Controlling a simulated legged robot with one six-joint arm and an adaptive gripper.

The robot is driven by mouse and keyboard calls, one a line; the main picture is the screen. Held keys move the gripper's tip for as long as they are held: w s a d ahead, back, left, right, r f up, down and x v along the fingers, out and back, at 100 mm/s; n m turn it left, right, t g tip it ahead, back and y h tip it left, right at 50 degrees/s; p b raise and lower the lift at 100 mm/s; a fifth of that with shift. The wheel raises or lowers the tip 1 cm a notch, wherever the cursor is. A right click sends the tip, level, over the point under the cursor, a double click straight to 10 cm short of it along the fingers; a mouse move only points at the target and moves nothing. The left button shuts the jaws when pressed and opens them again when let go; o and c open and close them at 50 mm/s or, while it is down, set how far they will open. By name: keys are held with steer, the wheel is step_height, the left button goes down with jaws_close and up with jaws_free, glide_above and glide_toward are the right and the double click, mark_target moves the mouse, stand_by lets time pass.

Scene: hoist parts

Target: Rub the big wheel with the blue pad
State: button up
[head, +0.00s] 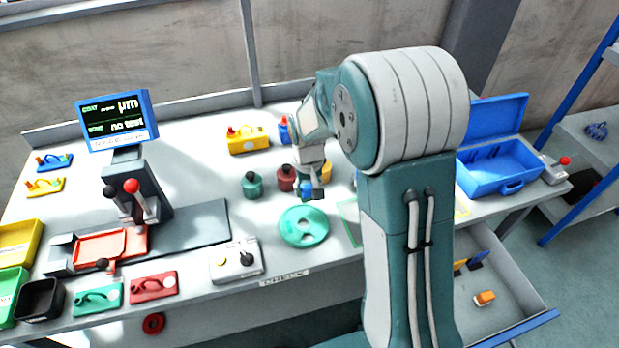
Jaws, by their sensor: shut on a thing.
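The big wheel (291,238), a teal-green disc with holes, lies flat on the table near its front edge, left of my arm. My gripper (311,184) is just behind and above the wheel, pointing down. It is shut on the blue pad (307,194), a small blue patch at the fingertips, partly hidden by the dark finger parts. The pad appears above the far rim of the wheel; I cannot tell whether they touch.
Green (252,185) and red (286,179) knobbed weights stand close behind the wheel. A switch box (236,262) is to its left. A monitor (117,118) and lever station stand further left. An open blue case (497,165) and open drawer (490,300) are right.

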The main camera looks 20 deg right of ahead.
steer(key=shift+r, duration=0.85)
steer(key=shift+d+r, duration=0.2)
steer(key=shift+r, duration=0.8)
steer(key=shift+a, duration=0.15)
